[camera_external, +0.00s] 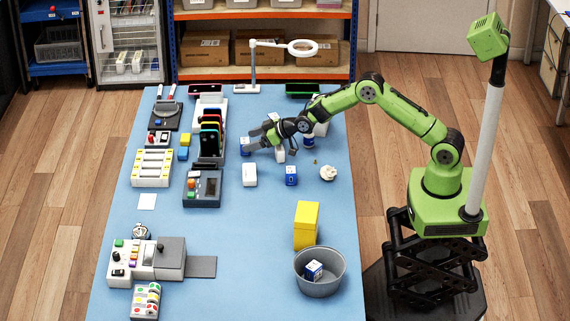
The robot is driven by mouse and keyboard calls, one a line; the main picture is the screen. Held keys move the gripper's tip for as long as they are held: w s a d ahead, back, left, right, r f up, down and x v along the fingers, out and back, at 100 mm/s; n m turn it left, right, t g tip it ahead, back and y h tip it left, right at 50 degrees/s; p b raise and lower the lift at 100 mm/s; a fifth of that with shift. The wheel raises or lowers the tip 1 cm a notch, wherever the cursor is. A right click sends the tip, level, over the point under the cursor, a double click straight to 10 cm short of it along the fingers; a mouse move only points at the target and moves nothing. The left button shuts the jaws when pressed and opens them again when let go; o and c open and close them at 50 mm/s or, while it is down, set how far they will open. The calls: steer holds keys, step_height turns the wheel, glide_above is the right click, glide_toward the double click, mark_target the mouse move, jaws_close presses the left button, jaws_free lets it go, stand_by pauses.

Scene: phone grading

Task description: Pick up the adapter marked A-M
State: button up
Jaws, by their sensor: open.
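Several small blocks that look like adapters stand on the blue table (230,270). A blue and white one (245,148) is by the fingertips of my gripper (256,138). A white one (280,156) stands just below the wrist, partly behind it. Another white one (249,175) and a blue one (291,176) stand nearer the camera. The markings are too small to read, so I cannot tell which is A-M. My gripper is open and points left, low over the table. I cannot tell whether it touches a block.
A grey round bin (320,286) at the front right holds a blue and white block (314,270). A yellow box (306,226) stands behind it. A phone rack (210,140) stands left of my gripper. A ring lamp (254,70) stands at the back. The table's front middle is clear.

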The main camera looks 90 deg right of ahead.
mark_target(248, 141)
steer(key=b+x, duration=0.1)
steer(key=x, duration=0.4)
steer(key=shift+r, duration=0.1)
steer(key=shift+d, duration=0.1)
steer(key=c, duration=1)
